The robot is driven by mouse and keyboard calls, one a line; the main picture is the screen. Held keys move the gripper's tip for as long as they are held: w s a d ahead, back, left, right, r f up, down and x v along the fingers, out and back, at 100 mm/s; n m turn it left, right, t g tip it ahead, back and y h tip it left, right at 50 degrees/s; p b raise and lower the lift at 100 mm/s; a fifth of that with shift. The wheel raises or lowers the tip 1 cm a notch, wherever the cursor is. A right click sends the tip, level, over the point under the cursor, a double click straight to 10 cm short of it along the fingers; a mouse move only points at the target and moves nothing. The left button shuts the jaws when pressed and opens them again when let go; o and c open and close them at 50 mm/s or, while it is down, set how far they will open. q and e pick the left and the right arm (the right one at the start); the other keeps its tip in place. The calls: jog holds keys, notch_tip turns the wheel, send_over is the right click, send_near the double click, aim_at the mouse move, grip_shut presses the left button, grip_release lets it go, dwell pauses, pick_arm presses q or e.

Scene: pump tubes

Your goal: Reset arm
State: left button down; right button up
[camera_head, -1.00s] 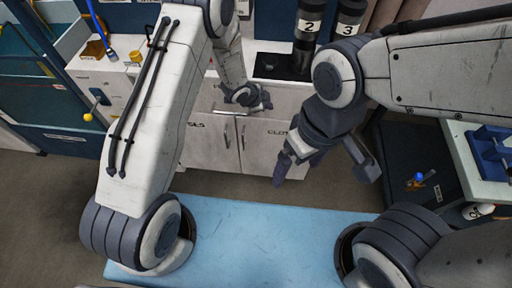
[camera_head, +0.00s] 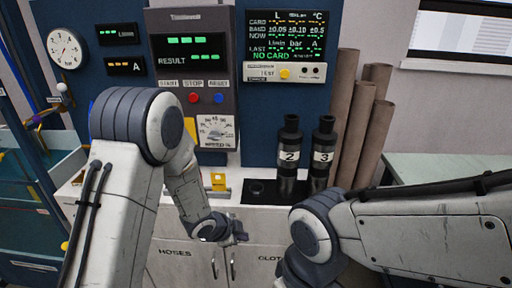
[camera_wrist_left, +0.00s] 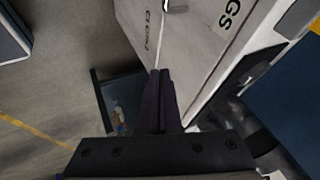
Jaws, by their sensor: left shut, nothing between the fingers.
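My left gripper (camera_head: 238,232) is in front of the white cabinet, near the top of its doors. In the left wrist view its two dark fingers (camera_wrist_left: 160,75) are together and shut, with nothing between them. My right arm comes in from the right, and its gripper is below the frame. Two black tubes, marked 2 (camera_head: 289,160) and 3 (camera_head: 322,155), stand upright in a black holder on the counter, apart from both arms.
The white cabinet (camera_head: 180,262) is labelled HOSES on one door. Behind it stand a test panel (camera_head: 190,60) with buttons and a screen (camera_head: 286,35) reading NO CARD. Brown rolls (camera_head: 355,130) stand right of the tubes. A pale green table (camera_head: 440,168) is at right.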

pick_arm(q)
jog(key=s+r+n+y+p, duration=0.2)
jog(key=s+r+n+y, duration=0.15)
jog(key=s+r, duration=0.5)
jog(key=s+r+n+g, duration=0.2)
jog(key=s+r, duration=0.1)
jog(key=s, duration=0.3)
jog(key=s+r+n+g, duration=0.1)
jog(key=s+r+n, duration=0.1)
jog(key=s+r, duration=0.2)
jog(key=s+r+n+g+p, duration=0.1)
jog(key=s+r, duration=0.3)
jog(key=s, duration=0.5)
jog(key=shift+s+d+n+g, duration=0.3)
jog(key=shift+d+n+g, duration=0.15)
jog(key=shift+g, duration=0.35)
